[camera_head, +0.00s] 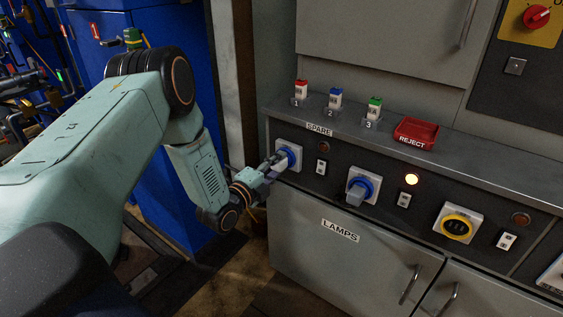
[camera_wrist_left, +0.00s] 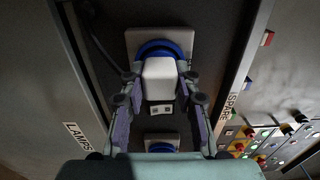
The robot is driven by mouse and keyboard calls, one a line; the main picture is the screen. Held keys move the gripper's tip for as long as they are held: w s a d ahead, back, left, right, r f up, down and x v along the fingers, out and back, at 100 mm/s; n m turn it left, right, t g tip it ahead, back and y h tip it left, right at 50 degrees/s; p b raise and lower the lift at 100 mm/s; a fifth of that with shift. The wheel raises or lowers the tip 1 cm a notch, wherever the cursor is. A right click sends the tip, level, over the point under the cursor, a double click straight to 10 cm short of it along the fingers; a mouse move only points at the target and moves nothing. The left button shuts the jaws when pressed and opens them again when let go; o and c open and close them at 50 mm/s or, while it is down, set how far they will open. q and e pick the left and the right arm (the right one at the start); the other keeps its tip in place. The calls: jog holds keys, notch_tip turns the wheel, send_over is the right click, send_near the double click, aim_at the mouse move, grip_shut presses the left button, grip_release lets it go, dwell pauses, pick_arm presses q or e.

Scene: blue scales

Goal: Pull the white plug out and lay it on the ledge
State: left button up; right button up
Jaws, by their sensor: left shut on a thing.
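The white plug (camera_wrist_left: 160,78) is between the fingers of my left gripper (camera_wrist_left: 163,93) in the left wrist view, in front of the leftmost blue-ringed socket (camera_head: 289,155). My left gripper (camera_head: 275,165) is shut on it at the panel in the head view, where the fingers mostly hide the plug. How deep the plug sits in the socket cannot be told. The grey ledge (camera_head: 465,148) runs along the top of the panel, above the sockets. My right gripper is not in view.
On the ledge stand three small numbered blocks with red (camera_head: 301,90), blue (camera_head: 335,97) and green (camera_head: 374,108) tops, and a red REJECT tray (camera_head: 416,132). A grey plug (camera_head: 357,192) sits in a second blue socket. A yellow socket (camera_head: 457,226) is further right. The ledge right of the tray is clear.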

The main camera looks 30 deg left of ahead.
aim_at(275, 167)
pick_arm(q)
jog(key=shift+s, duration=0.1)
grip_shut()
jog(key=shift+s, duration=0.1)
jog(key=shift+s+p, duration=0.5)
jog(key=shift+s+a+p, duration=0.15)
jog(key=shift+s+p, duration=0.6)
jog(key=shift+s, duration=0.4)
jog(key=shift+s+a+p, duration=0.1)
jog(key=shift+s+p, duration=0.6)
jog(key=shift+s, duration=0.45)
